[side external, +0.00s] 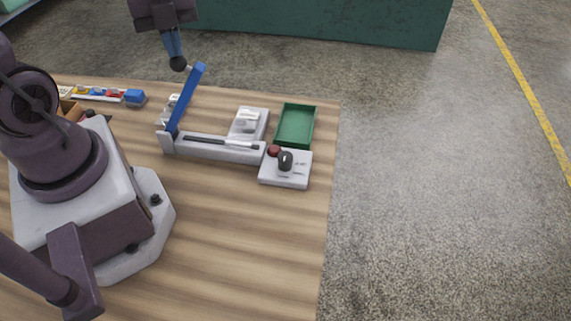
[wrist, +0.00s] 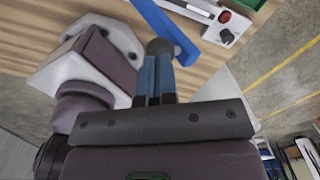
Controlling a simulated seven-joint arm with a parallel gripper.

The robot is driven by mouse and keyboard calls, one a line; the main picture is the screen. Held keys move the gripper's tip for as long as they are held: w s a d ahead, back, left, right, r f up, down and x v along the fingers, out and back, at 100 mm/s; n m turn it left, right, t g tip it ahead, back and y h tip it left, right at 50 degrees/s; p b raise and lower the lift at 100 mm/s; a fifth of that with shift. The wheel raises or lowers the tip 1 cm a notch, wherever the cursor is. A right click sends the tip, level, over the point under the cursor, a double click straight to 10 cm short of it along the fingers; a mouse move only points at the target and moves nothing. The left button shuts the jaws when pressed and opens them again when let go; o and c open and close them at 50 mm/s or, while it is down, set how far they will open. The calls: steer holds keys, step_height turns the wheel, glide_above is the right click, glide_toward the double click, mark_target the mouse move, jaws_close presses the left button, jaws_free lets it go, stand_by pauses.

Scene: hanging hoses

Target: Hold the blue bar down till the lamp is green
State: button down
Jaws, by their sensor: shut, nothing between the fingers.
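The blue bar (side external: 187,98) is raised at a steep tilt from the left end of a pale grey base (side external: 215,148). In the wrist view the bar (wrist: 168,27) runs diagonally just beyond the fingertips. My gripper (side external: 176,56) is shut, its blue fingers pointing down near the bar's upper end. A small red dome (side external: 273,151), seemingly the lamp, is on a white box (side external: 287,181) and looks red, not green.
A black knob (side external: 285,160) stands on the white box. A green tray (side external: 295,126) and a light grey block (side external: 248,123) lie behind it. A blue block (side external: 135,97) and a row of coloured pieces (side external: 92,93) are at the left.

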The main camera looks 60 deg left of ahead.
steer(key=shift+r, duration=3.5)
steer(key=n, duration=0.5)
steer(key=shift+a+f, duration=0.15)
steer(key=shift+f, duration=0.05)
steer(key=n, duration=0.3)
steer(key=shift+s+t, duration=0.1)
steer(key=shift+t, duration=0.2)
steer(key=n, duration=0.3)
steer(key=d+n, duration=0.1)
steer(key=n, duration=0.1)
steer(key=shift+s+r+t+y, duration=0.2)
steer(key=shift+r+t+y, duration=0.1)
steer(key=shift+t, duration=0.1)
steer(key=s+d+r+n+t, duration=0.2)
steer(key=d+r+n+t, duration=0.1)
steer(key=d+n, duration=0.4)
steer(key=shift+s+r+n+t, duration=0.3)
steer(key=shift+n+t, duration=0.2)
steer(key=shift+t, duration=0.1)
